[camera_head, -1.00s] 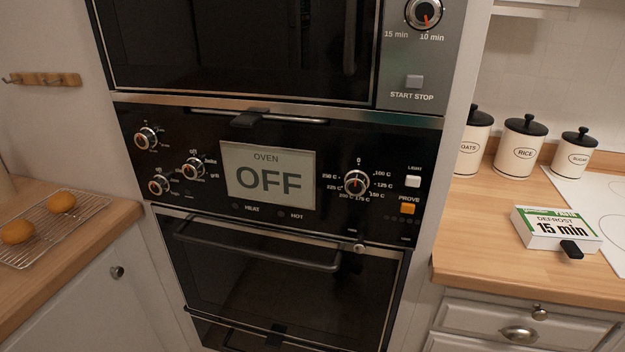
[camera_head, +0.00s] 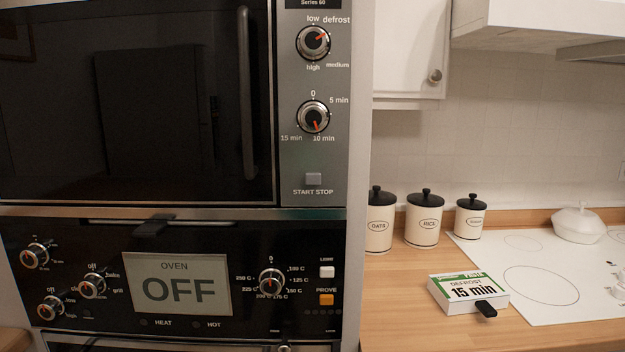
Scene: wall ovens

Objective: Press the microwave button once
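The microwave button (camera_head: 313,178) is a small grey square at the bottom of the microwave's (camera_head: 313,145) grey control panel, with the label START STOP below it. Nothing covers it or touches it. Above it, the timer knob (camera_head: 313,117) has its red mark near 10 min. The power knob (camera_head: 313,43) above that has its red mark toward defrost. The dark microwave door (camera_head: 130,105) is shut, with a vertical handle (camera_head: 246,95). Neither of my grippers is in view.
Below is the oven panel with an OFF display (camera_head: 180,285) and several knobs. A small black object (camera_head: 154,225) is at its top edge. Right, the wooden counter (camera_head: 395,300) holds a DEFROST 15 min box (camera_head: 468,292), canisters (camera_head: 423,222) and a white hob (camera_head: 560,250).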

